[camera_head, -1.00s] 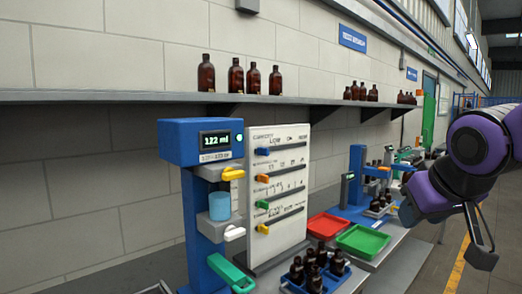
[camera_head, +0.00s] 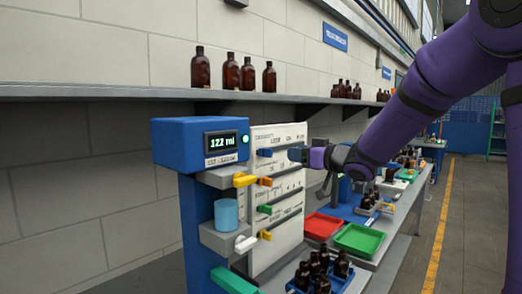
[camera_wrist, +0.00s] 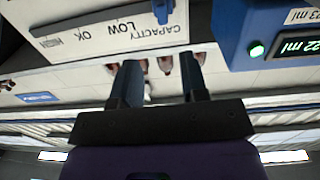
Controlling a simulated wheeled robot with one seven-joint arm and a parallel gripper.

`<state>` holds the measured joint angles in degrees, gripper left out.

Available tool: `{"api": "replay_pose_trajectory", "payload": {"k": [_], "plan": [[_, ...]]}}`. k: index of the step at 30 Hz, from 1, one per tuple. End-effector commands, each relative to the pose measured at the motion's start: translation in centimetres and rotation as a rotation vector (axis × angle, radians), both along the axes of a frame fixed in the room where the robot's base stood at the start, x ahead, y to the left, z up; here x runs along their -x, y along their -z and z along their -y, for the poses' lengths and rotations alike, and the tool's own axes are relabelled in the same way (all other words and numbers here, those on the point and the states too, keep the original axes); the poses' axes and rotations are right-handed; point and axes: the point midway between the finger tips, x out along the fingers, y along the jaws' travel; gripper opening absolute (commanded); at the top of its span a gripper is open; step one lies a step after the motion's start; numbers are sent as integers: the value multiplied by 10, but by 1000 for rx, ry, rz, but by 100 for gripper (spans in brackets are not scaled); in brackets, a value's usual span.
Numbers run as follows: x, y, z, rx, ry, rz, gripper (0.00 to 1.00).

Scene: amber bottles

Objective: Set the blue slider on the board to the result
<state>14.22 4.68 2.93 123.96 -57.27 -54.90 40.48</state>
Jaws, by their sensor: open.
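The white board (camera_head: 290,136) stands upright beside the blue measuring machine (camera_head: 172,143), whose display (camera_head: 220,142) reads about 122 ml. The blue slider (camera_head: 265,152) is on the board's top slot, toward its left end. My gripper (camera_head: 296,154) is at the board's right side, level with the top slot and to the right of the blue slider. In the wrist view its two fingers (camera_wrist: 160,82) are apart with nothing between them.
An orange slider (camera_head: 265,182), a green slider (camera_head: 264,209) and a yellow slider (camera_head: 265,235) sit lower on the board. A yellow lever (camera_head: 243,180) sticks out nearby. Red (camera_head: 322,226) and green (camera_head: 358,239) trays and amber bottles (camera_head: 322,268) stand on the bench.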

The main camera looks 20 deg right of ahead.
Motion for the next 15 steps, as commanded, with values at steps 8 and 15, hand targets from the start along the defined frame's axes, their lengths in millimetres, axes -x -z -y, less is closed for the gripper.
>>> {"api": "replay_pose_trajectory", "payload": {"k": [8,15], "plan": [[-15,2,-12,-13,-32,5,40],[-50,2,-35,-14,-31,4,40]]}}
